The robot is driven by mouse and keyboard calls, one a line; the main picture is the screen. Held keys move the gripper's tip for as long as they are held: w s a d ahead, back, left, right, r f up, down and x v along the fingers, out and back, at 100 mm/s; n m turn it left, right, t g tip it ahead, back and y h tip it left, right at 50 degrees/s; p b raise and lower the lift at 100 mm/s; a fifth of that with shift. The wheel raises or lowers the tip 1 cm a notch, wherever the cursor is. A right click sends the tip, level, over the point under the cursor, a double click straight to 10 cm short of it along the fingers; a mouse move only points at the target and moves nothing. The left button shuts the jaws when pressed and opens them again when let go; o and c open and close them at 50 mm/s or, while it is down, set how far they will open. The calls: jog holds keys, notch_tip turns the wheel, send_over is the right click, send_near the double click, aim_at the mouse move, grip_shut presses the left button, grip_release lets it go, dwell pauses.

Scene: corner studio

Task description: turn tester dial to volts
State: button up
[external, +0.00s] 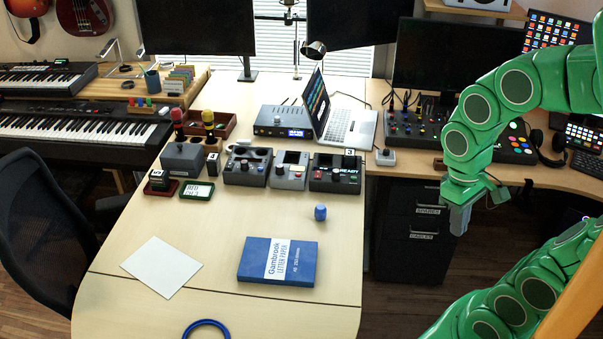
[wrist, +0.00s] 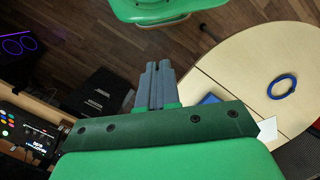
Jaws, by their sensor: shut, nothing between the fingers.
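A row of small devices stands at the back of the light wooden desk in the external view. One is a grey unit (external: 290,171) with a dark screen and a small knob, which looks like a tester. Its dial markings are too small to read. My gripper (external: 459,222) hangs over the gap right of the desk, well away from this unit, pointing down. In the wrist view my gripper (wrist: 158,68) has its fingers together with nothing between them. The tester is not visible in the wrist view.
A dark unit (external: 335,174) showing READY and a dark control box (external: 247,166) flank the grey unit. A laptop (external: 348,125) stands behind. A blue cylinder (external: 320,212), blue paper box (external: 278,262) and blue ring (external: 206,328) lie in front. Dark drawers (external: 412,235) stand below the right desk.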

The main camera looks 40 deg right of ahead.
jog(key=shift+o, duration=1.1)
jog(key=shift+w, duration=0.1)
jog(key=shift+o, duration=1.2)
jog(key=shift+w+r, duration=0.15)
jog(key=shift+w, duration=0.25)
jog(key=o, duration=0.5)
jog(key=w, duration=0.1)
jog(key=w+r, duration=0.1)
jog(key=w, duration=0.1)
jog(key=shift+w+r, duration=0.1)
jog(key=shift+w, duration=0.1)
jog(key=shift+c, duration=0.2)
jog(key=w+r+n, duration=0.2)
jog(key=w+r, duration=0.1)
jog(key=w, duration=1.3)
jog(key=n+t, duration=0.2)
jog(key=n, duration=0.4)
send_over(280, 166)
notch_tip(280, 166, down, 24)
jog(key=shift+s+r, duration=0.1)
jog(key=shift+r, duration=0.15)
jog(key=shift+w+f, duration=0.25)
jog(key=shift+f, duration=0.2)
jog(key=shift+s+f, duration=0.1)
jog(key=shift+f, duration=3.8)
